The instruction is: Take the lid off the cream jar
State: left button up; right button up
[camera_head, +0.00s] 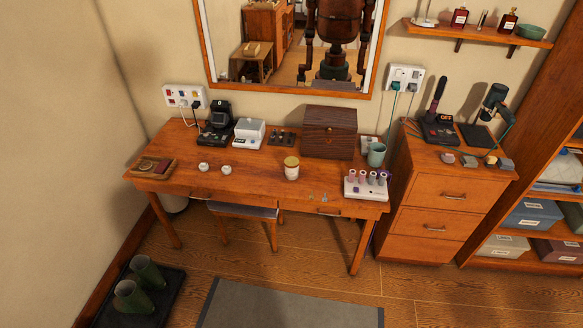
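The cream jar (291,171) looks to be the small white jar with a gold-brown lid (291,161), standing upright near the middle of the wooden desk (240,180). The lid sits on top of the jar. Two small white round items (215,168) stand to its left; they are too small to identify. Neither of my grippers is in the direct view. A robot's body and arms show in the mirror (290,45), but its gripper states cannot be made out.
A dark wooden box (330,132) stands behind the jar. A teal cup (376,154) and a white rack of rollers (366,185) are to the right. A stool (243,211) is under the desk. A grey mat (290,305) lies in front. Desk space around the jar is mostly clear.

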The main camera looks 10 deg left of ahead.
aim_at(290, 174)
jog(key=u, duration=0.45)
jog(key=k, duration=0.55)
jog(key=u, duration=0.9)
jog(key=i, duration=0.75)
jog(key=z, duration=0.75)
jog(key=i, duration=0.55)
jog(key=z, duration=0.6)
